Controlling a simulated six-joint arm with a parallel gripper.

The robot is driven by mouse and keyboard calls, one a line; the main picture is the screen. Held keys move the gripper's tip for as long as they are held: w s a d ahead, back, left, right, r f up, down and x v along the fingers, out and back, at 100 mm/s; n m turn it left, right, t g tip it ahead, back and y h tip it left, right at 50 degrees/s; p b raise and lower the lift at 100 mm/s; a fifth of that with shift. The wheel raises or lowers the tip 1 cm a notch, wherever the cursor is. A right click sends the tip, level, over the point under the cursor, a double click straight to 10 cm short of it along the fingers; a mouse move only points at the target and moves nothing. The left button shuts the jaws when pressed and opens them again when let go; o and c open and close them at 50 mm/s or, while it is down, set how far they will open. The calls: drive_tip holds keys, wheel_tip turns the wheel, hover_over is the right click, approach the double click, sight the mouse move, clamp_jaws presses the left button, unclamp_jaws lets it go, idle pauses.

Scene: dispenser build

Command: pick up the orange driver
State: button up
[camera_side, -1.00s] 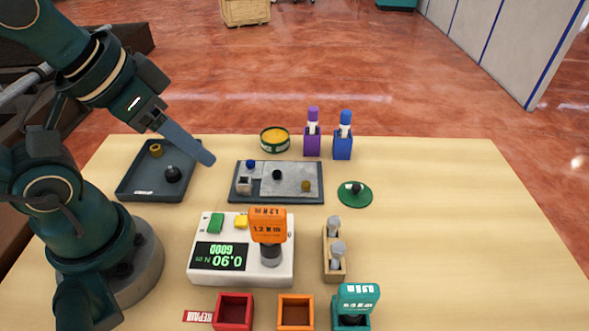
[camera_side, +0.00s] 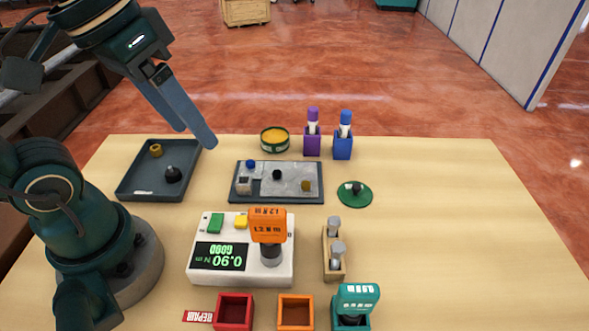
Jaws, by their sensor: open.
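The orange driver (camera_side: 267,226) stands upright on the right part of a white tester (camera_side: 200,265), its dark lower end (camera_side: 270,255) on the tester's top. The tester's screen reads 0.90 N m and GOOD. My gripper (camera_side: 197,138) is open and empty, above the back left of the table. It is well behind and to the left of the orange driver, and higher than it. Its two long blue-grey fingers point down and to the right. Nothing hides the orange driver.
A grey tray (camera_side: 133,188) with small parts lies at left. A dark work plate (camera_side: 312,196) is behind the tester. A teal driver (camera_side: 358,297), a wooden holder (camera_side: 327,262), and red (camera_side: 234,325) and orange (camera_side: 296,326) bins stand nearby. The table's right side is clear.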

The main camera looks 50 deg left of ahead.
sight(270, 242)
drive_tip(key=w+d+n+g+h, duration=0.5)
drive_tip(key=d+n+g+h, duration=0.2)
drive_tip(key=n+g+h, duration=0.35)
drive_tip(key=shift+h, duration=0.25)
drive_tip(key=f, duration=1.3)
drive_tip(key=shift+s+d, duration=0.2)
drive_tip(key=shift+x, duration=2.5)
drive_tip(key=shift+f, duration=0.1)
clamp_jaws()
